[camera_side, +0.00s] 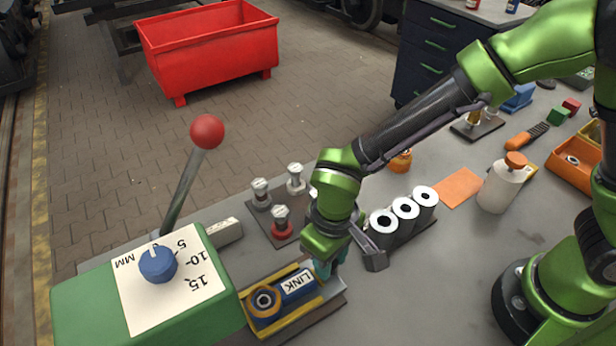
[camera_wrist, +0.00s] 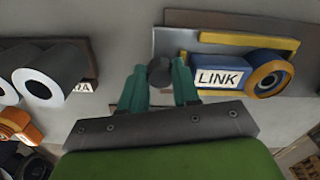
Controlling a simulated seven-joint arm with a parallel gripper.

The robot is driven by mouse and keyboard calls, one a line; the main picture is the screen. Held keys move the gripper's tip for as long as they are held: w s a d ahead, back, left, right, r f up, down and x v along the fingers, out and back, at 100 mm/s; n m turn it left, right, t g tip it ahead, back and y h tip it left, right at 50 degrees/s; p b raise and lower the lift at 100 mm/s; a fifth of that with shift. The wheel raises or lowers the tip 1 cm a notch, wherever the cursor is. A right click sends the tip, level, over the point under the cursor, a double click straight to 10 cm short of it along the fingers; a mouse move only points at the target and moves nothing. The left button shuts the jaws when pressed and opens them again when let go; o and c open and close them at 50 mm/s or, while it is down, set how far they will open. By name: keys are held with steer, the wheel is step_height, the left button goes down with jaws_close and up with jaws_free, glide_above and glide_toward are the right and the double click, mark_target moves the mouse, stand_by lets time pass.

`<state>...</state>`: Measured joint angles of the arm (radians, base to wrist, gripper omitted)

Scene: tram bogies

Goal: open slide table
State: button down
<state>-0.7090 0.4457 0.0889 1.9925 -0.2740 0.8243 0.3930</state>
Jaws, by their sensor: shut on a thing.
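The slide table, as far as I can tell, is the low grey plate with yellow rails (camera_side: 272,325) beside the green box; its rail also shows in the wrist view (camera_wrist: 240,40). On it lies a blue block labelled LINK (camera_side: 297,285), with a round blue-and-tan ring end, also visible in the wrist view (camera_wrist: 222,77). My gripper (camera_side: 328,265) is low at the table's right end. In the wrist view, its teal fingers (camera_wrist: 160,88) are shut on a dark round knob (camera_wrist: 160,71). The knob's join to the table is hidden.
A green box with a blue dial (camera_side: 158,263) and a red-balled lever (camera_side: 207,131) stands left. Small posts (camera_side: 281,219) stand behind my gripper. White-ended rollers (camera_side: 405,209) stand close right. A white bottle (camera_side: 503,184) and orange pad (camera_side: 459,187) lie farther right.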

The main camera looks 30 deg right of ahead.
steer(key=shift+d, duration=1.6)
steer(key=shift+r, duration=0.1)
steer(key=c, duration=1.1)
jaws_free()
step_height(320, 180, up, 17)
